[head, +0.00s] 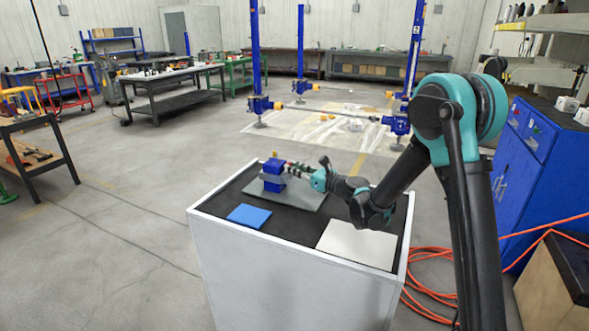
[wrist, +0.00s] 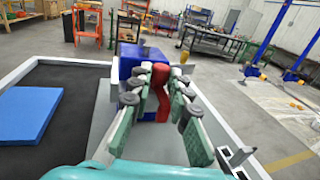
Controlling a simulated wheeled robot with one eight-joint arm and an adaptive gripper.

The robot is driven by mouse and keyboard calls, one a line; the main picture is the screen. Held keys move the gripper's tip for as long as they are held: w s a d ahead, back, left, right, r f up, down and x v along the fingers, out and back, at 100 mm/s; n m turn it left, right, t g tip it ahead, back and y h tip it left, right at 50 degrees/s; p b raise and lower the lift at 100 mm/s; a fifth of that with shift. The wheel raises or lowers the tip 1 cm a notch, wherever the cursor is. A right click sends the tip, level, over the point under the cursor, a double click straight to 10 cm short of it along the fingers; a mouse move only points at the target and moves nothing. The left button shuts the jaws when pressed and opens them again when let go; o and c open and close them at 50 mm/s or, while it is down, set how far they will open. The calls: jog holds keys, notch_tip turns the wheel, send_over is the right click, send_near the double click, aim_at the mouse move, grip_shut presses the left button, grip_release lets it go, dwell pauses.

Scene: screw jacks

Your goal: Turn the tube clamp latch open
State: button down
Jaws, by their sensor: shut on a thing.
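The tube clamp is a blue block (head: 272,175) on a grey plate (head: 303,199) on the cart top. It also shows in the wrist view (wrist: 132,62), with a red latch (wrist: 161,106) on its near side. My gripper (head: 290,167) reaches in from the right in the head view. In the wrist view my gripper (wrist: 160,80) has its fingers on both sides of the red latch, shut on it. The fingers hide parts of the latch and block, and I cannot tell the latch's exact angle.
A blue pad (head: 249,216) and a white panel (head: 357,244) lie on the dark top of the white-walled cart (head: 300,285). A blue cabinet (head: 540,165) and orange hoses (head: 432,270) are at the right. Open floor lies left.

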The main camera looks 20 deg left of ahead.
dwell(0.3)
jog(key=c, duration=1.4)
grip_release()
jog(key=v, duration=1.2)
jog(key=shift+s, duration=0.1)
